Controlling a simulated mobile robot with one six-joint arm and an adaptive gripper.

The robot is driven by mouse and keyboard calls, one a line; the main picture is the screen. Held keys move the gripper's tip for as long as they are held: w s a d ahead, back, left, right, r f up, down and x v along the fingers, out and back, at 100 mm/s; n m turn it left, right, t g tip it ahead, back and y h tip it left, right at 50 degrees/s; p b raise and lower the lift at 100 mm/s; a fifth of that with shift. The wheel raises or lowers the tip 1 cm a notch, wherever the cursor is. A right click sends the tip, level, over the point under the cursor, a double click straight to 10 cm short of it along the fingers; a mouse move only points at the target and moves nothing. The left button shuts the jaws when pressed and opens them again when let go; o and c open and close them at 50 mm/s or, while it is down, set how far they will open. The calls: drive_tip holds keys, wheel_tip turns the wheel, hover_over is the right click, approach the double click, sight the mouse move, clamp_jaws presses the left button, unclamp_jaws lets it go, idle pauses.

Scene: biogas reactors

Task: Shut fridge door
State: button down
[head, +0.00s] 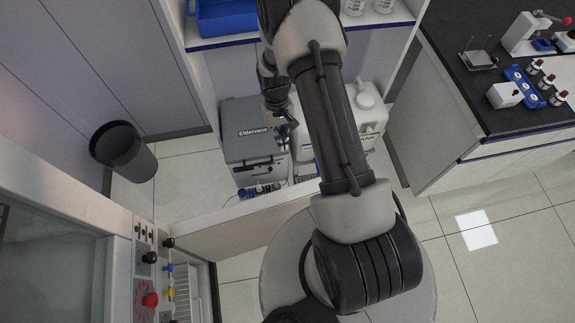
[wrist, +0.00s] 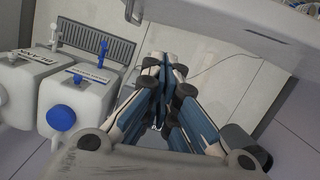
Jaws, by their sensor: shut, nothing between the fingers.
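A pale upright panel (head: 235,227), which looks like the open fridge door, stands out from beside the control panel at the lower left of the head view. White wire racks (head: 183,292) show in an opening beside it. My gripper (head: 292,121) is beyond the panel, in front of a grey box; my arm hides part of the area. In the wrist view my gripper (wrist: 160,68) is shut and empty. A pale slab (wrist: 235,28) crosses the top right there; I cannot tell whether it is the same door. Contact with the door is not visible.
The grey box (head: 250,135) and white tanks (head: 368,115) stand under a shelf (head: 232,42). A dark bin (head: 123,150) stands at the left. A cabinet panel (head: 432,120) juts out at the right. The tiled floor (head: 465,275) at the lower right is clear.

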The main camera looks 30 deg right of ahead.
drive_tip(key=s+f+b, duration=0.2)
drive_tip(key=s+f, duration=0.5)
drive_tip(key=f, duration=0.5)
drive_tip(key=shift+a+f+b, duration=0.2)
drive_tip(key=shift+a+b, duration=0.15)
